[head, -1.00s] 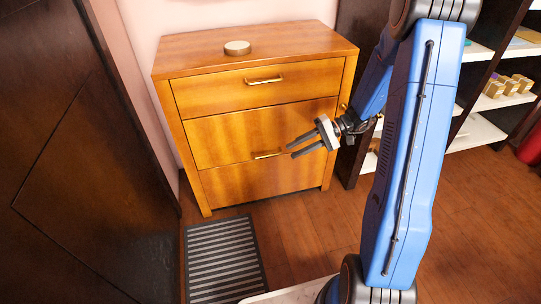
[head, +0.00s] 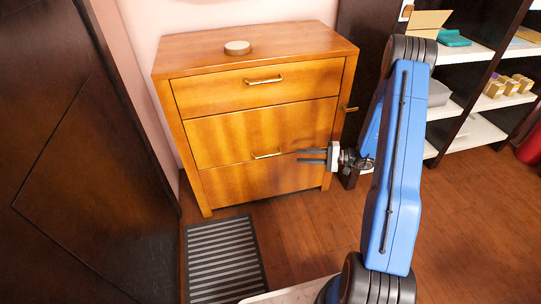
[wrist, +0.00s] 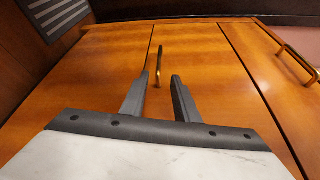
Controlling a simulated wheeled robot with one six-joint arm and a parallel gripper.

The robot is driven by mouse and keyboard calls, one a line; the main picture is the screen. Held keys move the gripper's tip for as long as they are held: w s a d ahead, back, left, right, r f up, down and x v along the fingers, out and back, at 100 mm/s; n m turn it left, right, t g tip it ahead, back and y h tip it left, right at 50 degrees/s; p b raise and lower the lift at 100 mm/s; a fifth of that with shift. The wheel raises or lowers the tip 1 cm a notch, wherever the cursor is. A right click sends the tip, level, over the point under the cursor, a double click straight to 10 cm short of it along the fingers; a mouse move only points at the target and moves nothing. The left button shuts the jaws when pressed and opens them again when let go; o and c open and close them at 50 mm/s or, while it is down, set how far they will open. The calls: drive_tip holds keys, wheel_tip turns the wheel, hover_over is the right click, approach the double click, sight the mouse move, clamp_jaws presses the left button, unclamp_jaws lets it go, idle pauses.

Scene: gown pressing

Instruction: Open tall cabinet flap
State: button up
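The wooden cabinet (head: 177,124) stands against the wall, with three shut front panels. The tall middle panel (head: 225,132) has a brass bar handle (head: 267,155) near its lower edge. In the wrist view the same handle (wrist: 158,66) runs along the seam and appears between my fingertips. My gripper (head: 299,156) is open and empty, to the right of the handle in the head view, its fingers pointing left. In the wrist view my gripper (wrist: 159,76) shows both fingers spread. No contact with the handle is visible.
The top drawer has its own brass handle (head: 264,80). A round disc (head: 237,48) lies on the cabinet top. A striped mat (head: 224,262) lies on the floor in front. A dark door (head: 70,150) is at left; open shelves (head: 470,115) are at right.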

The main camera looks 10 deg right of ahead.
sight(272, 155)
drive_tip(key=x, duration=1.5)
drive_tip(key=shift+w+a, duration=0.15)
drive_tip(key=shift+a, duration=0.15)
clamp_jaws()
